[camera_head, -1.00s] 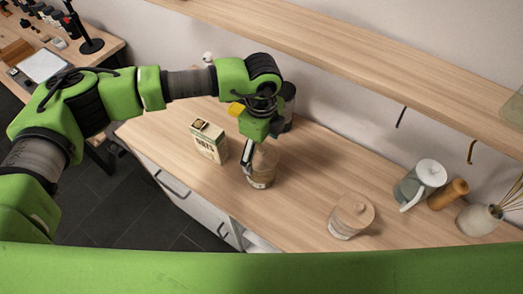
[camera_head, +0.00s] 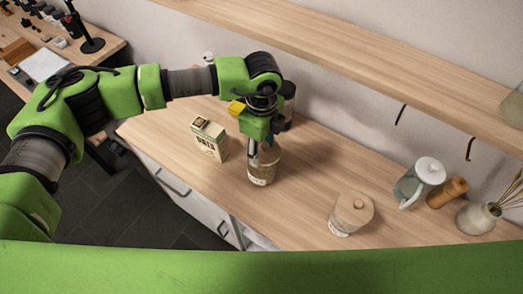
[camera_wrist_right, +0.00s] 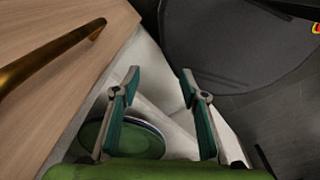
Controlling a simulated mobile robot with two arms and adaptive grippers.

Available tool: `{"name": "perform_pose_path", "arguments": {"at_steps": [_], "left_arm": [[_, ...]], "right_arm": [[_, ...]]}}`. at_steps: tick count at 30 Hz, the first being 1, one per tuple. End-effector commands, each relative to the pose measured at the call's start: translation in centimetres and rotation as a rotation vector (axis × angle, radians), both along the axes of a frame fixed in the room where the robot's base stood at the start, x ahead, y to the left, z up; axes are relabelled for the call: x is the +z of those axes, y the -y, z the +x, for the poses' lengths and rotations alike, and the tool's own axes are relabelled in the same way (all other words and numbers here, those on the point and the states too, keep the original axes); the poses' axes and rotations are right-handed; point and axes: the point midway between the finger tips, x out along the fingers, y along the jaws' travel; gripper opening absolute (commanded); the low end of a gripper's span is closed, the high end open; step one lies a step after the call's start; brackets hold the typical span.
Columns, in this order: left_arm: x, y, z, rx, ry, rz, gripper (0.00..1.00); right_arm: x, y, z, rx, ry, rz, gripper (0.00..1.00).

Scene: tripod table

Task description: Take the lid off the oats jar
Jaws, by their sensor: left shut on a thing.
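The oats jar (camera_head: 262,174), a clear glass jar with a pale label low on its side, stands upright on the wooden counter in the head view. My left gripper (camera_head: 253,150) points down at the jar's top and is shut on the lid. The lid is mostly hidden by the gripper, and I cannot tell whether it touches the jar's rim. A carton marked OATS (camera_head: 209,142) stands to the left of the jar. My right gripper (camera_wrist_right: 160,82) is open and empty in the right wrist view.
Another jar with a wooden lid (camera_head: 350,212) stands further right on the counter (camera_head: 300,190). A white-lidded pitcher (camera_head: 421,178), a wooden cylinder (camera_head: 446,194) and a vase (camera_head: 478,217) stand near the wall. A dark bottle (camera_head: 288,102) stands behind my left gripper. A shelf hangs above.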

Motion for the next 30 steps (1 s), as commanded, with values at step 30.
{"name": "perform_pose_path", "arguments": {"at_steps": [30], "left_arm": [[11.4, -2.6, -11.6, -0.003, -0.001, 0.003, 0.12]], "right_arm": [[-7.6, -0.2, 0.1, 0.000, 0.001, 0.002, 0.40]]}}
